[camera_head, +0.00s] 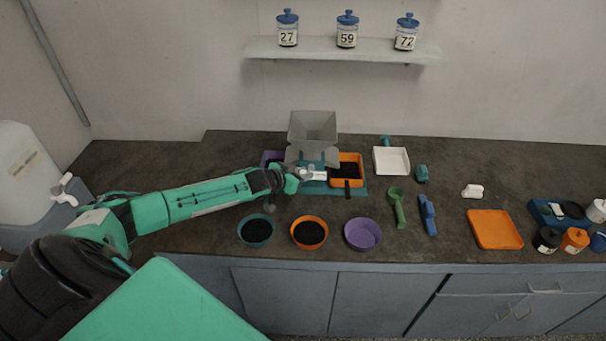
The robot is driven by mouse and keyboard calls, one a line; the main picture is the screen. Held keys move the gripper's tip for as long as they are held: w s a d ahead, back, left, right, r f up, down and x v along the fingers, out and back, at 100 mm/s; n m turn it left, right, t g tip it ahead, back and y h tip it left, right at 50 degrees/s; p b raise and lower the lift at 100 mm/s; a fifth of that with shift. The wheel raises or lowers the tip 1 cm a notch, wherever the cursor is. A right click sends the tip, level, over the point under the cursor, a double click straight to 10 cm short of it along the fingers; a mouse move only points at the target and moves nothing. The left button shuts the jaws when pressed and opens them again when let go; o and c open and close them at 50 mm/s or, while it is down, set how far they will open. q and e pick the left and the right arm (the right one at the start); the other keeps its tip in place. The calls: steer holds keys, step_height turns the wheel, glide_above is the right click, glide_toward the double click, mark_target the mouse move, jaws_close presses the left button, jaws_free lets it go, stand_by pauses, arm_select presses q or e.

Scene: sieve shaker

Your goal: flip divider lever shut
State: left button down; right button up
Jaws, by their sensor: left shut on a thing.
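The divider (312,131) is a grey hopper standing on a teal base (359,191) at the back middle of the counter. A purple bin (271,157) shows at its left and an orange bin (350,160) with dark grains at its right. My left gripper (309,174) is at the front of the divider, just below the hopper, shut on a small part there. That part is mostly hidden by the fingers; it sits where the divider lever would be, but I cannot make out its position. My right gripper is not in view.
Teal (256,230), orange (309,232) and purple (362,234) bowls stand in front. Green (397,207) and blue (428,215) scoops, a white pan (391,160) and an orange tray (494,229) lie to the right. A shelf (345,50) with jars hangs above.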

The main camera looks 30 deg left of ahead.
arm_select(q)
steer(key=shift+d, duration=0.3)
steer(key=c, duration=1.4)
jaws_free()
steer(key=shift+o, duration=0.7)
steer(key=shift+w, duration=0.2)
steer(key=shift+s+a, duration=0.25)
steer(key=shift+s, duration=0.35)
steer(key=b+v, duration=0.3)
steer(key=v, duration=0.9)
steer(key=shift+s+r+b, duration=0.2)
steer(key=shift+r+b, duration=0.15)
steer(key=shift+b, duration=0.05)
steer(key=shift+d, duration=0.1)
